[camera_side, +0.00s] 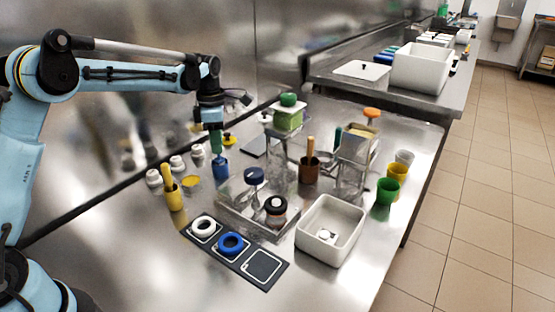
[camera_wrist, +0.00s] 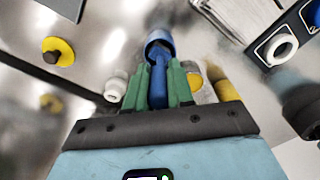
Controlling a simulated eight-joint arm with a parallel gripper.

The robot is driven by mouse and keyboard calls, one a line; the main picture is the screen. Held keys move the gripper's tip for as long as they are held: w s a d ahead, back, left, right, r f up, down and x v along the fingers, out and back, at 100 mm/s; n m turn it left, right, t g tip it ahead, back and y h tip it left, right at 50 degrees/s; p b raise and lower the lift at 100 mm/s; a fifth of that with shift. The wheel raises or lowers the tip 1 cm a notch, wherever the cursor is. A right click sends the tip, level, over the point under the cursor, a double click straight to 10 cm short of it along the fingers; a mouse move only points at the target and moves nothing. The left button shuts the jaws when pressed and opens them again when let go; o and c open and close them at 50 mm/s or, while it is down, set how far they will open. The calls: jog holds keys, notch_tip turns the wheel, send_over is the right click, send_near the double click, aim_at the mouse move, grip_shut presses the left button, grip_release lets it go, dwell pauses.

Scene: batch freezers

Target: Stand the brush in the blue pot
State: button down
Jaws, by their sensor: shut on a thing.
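My gripper (camera_side: 217,150) points down at the left rear of the steel bench, its green fingers shut on the blue brush handle. The wrist view shows my gripper (camera_wrist: 159,84) with the blue brush (camera_wrist: 158,82) between the fingers. The blue pot (camera_side: 220,168) stands directly below the fingertips. In the wrist view, the blue pot (camera_wrist: 158,37) lies just past the fingertips, in line with the brush. The brush's far end overlaps the pot's mouth; I cannot tell how deep it sits inside. The fingers hide most of the brush in the side view.
A yellow pot with a brush (camera_side: 174,198) stands at front left; a brown pot with a brush (camera_side: 309,170) stands to the right. White jars (camera_side: 177,163) and a yellow lid (camera_side: 191,182) are close by. A clear tray (camera_side: 232,212) and a white bin (camera_side: 330,232) stand further forward.

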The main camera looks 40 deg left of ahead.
jog(key=shift+f, duration=0.55)
jog(key=shift+c, duration=2.1)
grip_release()
jog(key=shift+r, duration=3.5)
